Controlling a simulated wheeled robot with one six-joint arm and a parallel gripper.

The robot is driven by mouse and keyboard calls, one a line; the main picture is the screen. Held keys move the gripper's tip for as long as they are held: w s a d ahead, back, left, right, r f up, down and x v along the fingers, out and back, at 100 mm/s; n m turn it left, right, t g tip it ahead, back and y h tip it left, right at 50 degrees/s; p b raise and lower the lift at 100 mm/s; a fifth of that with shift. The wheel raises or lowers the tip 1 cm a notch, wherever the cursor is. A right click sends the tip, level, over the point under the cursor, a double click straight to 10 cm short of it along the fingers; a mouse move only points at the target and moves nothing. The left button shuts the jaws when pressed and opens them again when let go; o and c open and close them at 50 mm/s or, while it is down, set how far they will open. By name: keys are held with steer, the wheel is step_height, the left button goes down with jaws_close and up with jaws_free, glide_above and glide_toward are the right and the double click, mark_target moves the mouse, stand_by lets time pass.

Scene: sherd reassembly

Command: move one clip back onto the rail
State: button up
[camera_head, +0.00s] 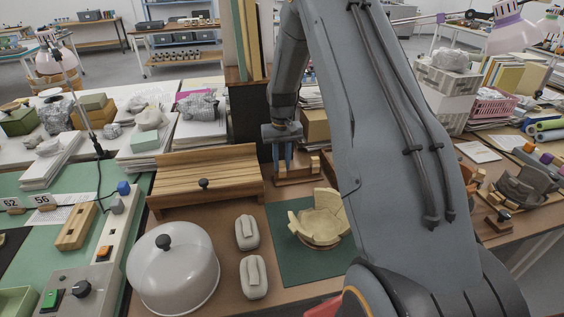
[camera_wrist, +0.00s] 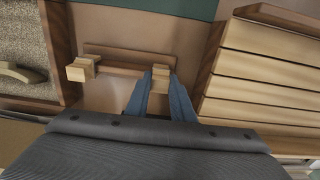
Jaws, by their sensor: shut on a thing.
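My gripper (camera_head: 282,160) reaches down to a low brown wooden rail (camera_head: 297,180) behind the green mat. In the wrist view the blue fingers of my gripper (camera_wrist: 162,80) are shut on a small pale wooden clip (camera_wrist: 160,70), at one end of the rail (camera_wrist: 122,60). From these views I cannot tell whether the held clip rests on the rail or is just above it. A second pale clip (camera_wrist: 81,69) sits at the rail's other end; in the head view this second clip (camera_head: 314,165) is right of my gripper.
A partly assembled cream bowl (camera_head: 320,218) sits on the green mat (camera_head: 285,255). A white dome (camera_head: 173,270) and two pale grey blocks stand nearer. A grainy-filled tray (camera_wrist: 25,45) lies beyond the second clip.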

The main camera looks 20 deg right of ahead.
steer(key=shift+f, duration=0.1)
stand_by(0.3)
steer(key=o, duration=0.8)
steer(key=shift+c, duration=0.2)
step_height(320, 180, up, 7)
steer(key=shift+f+b, duration=0.15)
steer(key=shift+b, duration=0.75)
steer(key=shift+r, duration=0.55)
